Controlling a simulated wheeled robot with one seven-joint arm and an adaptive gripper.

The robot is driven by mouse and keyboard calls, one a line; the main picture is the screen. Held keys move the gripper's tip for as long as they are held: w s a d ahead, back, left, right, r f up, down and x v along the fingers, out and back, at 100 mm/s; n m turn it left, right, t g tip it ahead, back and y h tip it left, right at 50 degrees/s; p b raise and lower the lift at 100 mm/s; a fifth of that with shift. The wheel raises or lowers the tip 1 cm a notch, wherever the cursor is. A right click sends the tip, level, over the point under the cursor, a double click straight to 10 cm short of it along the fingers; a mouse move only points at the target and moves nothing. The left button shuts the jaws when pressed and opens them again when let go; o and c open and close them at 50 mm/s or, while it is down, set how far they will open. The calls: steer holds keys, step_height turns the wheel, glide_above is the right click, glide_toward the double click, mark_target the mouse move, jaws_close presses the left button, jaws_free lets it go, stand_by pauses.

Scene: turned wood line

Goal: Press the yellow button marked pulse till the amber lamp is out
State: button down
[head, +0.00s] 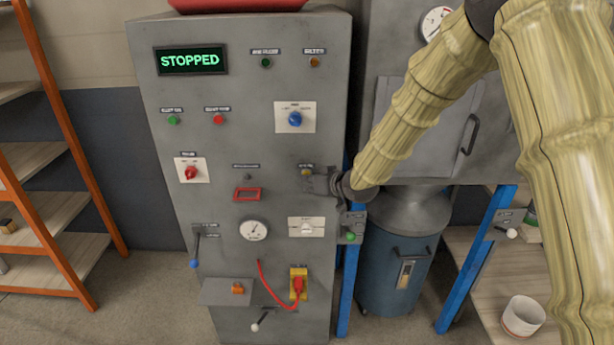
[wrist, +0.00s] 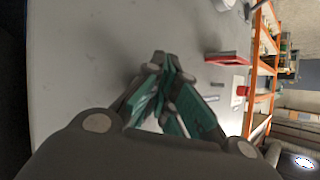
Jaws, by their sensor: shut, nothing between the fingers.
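The grey cabinet (head: 235,140) fills the middle of the head view. A small yellow button (head: 305,172) sits on its right side under a label too small to read, and my gripper partly covers it. The amber lamp (head: 314,62) is near the top right of the cabinet and looks dull orange-brown; whether it is lit is hard to tell. My gripper (head: 308,184) is shut and empty, its tips at the panel beside the button. In the wrist view the closed fingers (wrist: 165,62) point at the grey panel; the button is hidden there. I cannot tell whether they touch it.
The display (head: 191,60) reads STOPPED. Around my gripper are a blue knob (head: 295,119), a red-framed slot (head: 248,194), a gauge (head: 253,230) and a white switch plate (head: 306,227). A red cable (head: 270,290) hangs below. A blue drum (head: 395,265) stands at right.

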stand_by(0.4)
steer(key=shift+s, duration=0.8)
steer(key=shift+s+b, duration=0.35)
steer(key=shift+s, duration=2.15)
